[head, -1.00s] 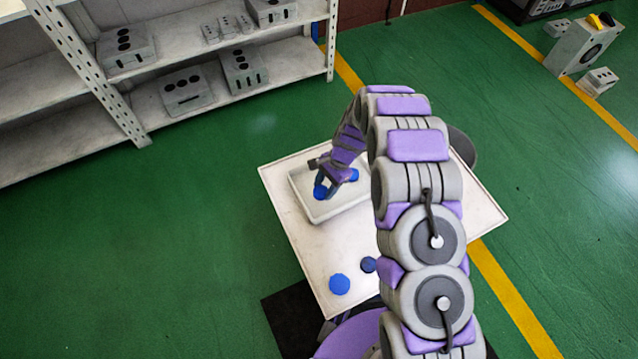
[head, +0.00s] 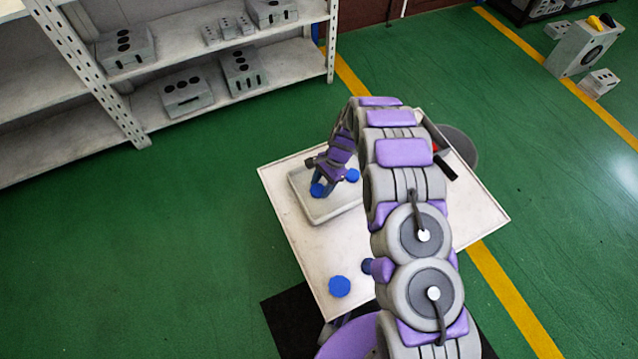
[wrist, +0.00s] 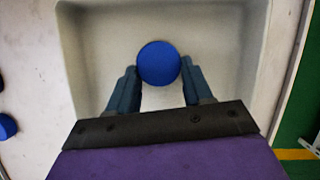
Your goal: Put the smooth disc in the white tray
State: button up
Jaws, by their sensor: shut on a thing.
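My gripper (wrist: 159,88) points down over the white tray (head: 325,217), which lies on a white table. It is shut on a smooth-edged blue disc (wrist: 158,63), with a finger on each side. The held disc also shows in the head view (head: 317,190), inside the tray's outline. I cannot tell whether it touches the tray floor. Another blue disc (head: 352,175) shows at the tray's right part in the head view, beside the gripper. A blue disc with a notched-looking edge (head: 339,286) lies on the table near its front.
A red and black item (head: 441,160) lies at the table's right. A shelf rack (head: 225,95) with grey blocks stands at back left. Green floor is clear at left.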

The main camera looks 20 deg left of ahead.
jog(key=shift+f, duration=0.15)
jog(key=o, duration=1.1)
jog(key=p+v, duration=0.2)
jog(key=v, duration=1)
jog(key=shift+r, duration=0.2)
